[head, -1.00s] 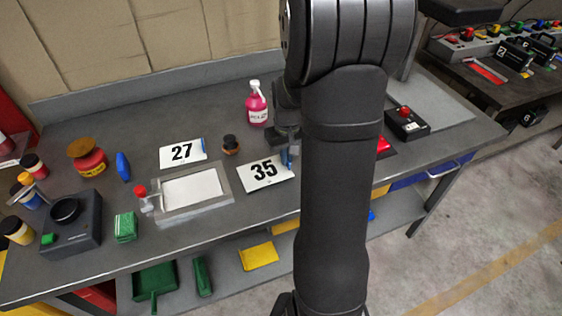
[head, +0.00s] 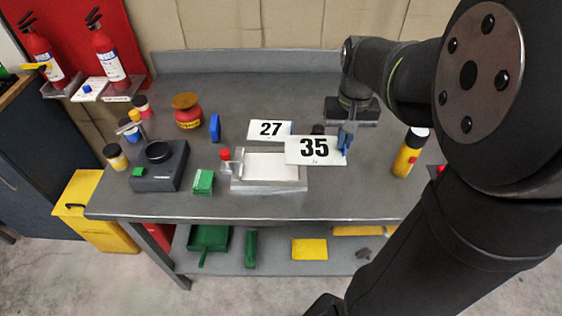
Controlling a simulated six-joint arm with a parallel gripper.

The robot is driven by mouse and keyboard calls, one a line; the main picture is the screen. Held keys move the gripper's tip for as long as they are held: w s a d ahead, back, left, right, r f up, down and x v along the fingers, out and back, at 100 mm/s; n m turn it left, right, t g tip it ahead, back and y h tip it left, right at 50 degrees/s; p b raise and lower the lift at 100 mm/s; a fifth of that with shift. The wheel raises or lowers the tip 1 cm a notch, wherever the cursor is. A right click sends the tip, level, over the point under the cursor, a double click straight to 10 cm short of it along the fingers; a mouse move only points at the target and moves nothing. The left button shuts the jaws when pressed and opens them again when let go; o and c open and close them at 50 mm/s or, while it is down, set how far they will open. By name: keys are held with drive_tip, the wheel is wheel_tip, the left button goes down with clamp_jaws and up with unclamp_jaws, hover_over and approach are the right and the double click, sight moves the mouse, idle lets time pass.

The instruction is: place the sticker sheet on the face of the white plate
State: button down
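The white plate (head: 270,166) lies in a grey holder on the bench, with its face up and bare. A white sticker sheet marked 35 (head: 306,151) hangs above the bench, just right of the plate, and overlaps the holder's back right in the picture. My gripper (head: 347,136) is shut on the blue tab at the sheet's right end. A second white sheet marked 27 (head: 268,129) lies flat behind the plate, its right end partly hidden by the 35 sheet.
A red-capped bottle (head: 225,158) stands at the holder's left edge. A green block (head: 204,182) and a dark grey device (head: 160,168) stand further left. A yellow bottle (head: 407,155) stands right of my gripper. The bench front (head: 255,205) is clear.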

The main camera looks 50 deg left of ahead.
sight(297, 137)
drive_tip(key=s+a+f, duration=0.1)
drive_tip(key=a+f, duration=0.1)
drive_tip(key=a, duration=0.1)
drive_tip(key=s+a+f, duration=0.2)
drive_tip(key=a, duration=0.2)
drive_tip(key=s+a+f, duration=0.1)
drive_tip(key=a+f, duration=0.1)
drive_tip(key=a, duration=0.1)
drive_tip(key=shift+s+a+f, duration=0.2)
drive_tip(key=shift+s+f, duration=0.15)
drive_tip(key=shift+f, duration=2.05)
drive_tip(key=shift+f, duration=0.1)
drive_tip(key=c, duration=1.6)
unclamp_jaws()
wheel_tip(297, 137, up, 12)
drive_tip(key=shift+r, duration=0.15)
